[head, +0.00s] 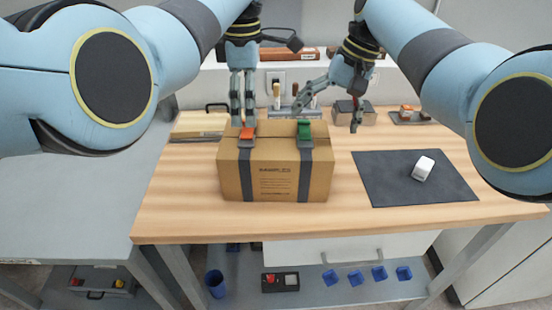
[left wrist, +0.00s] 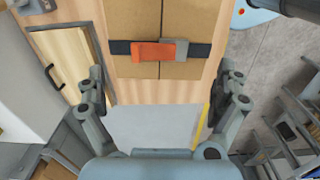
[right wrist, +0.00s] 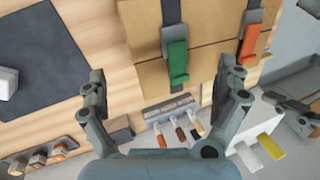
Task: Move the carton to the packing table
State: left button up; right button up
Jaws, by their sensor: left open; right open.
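The carton (head: 275,170) is a brown box with printed text on its front, standing upright on the wooden table. Two dark straps go over it, with an orange buckle (head: 247,134) on the left and a green buckle (head: 304,131) on the right. My left gripper (head: 243,115) is open and empty, above and behind the carton's left side; the left wrist view shows the orange buckle (left wrist: 160,51) beyond its fingers. My right gripper (head: 325,112) is open and empty, above and behind the carton's right side; the right wrist view shows the green buckle (right wrist: 177,62). Neither gripper visibly touches the carton.
A dark mat (head: 385,190) with a white device (head: 423,168) lies right of the carton. A grey table (head: 75,215) stands to the left, its top clear. Handled tools (head: 277,97) stand behind the carton. Small blue bins (head: 379,273) sit on the lower shelf.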

aim_at(250, 132)
pick_arm(q)
jog(key=shift+f, duration=2.95)
pick_arm(e)
jog(key=shift+x, duration=2.95)
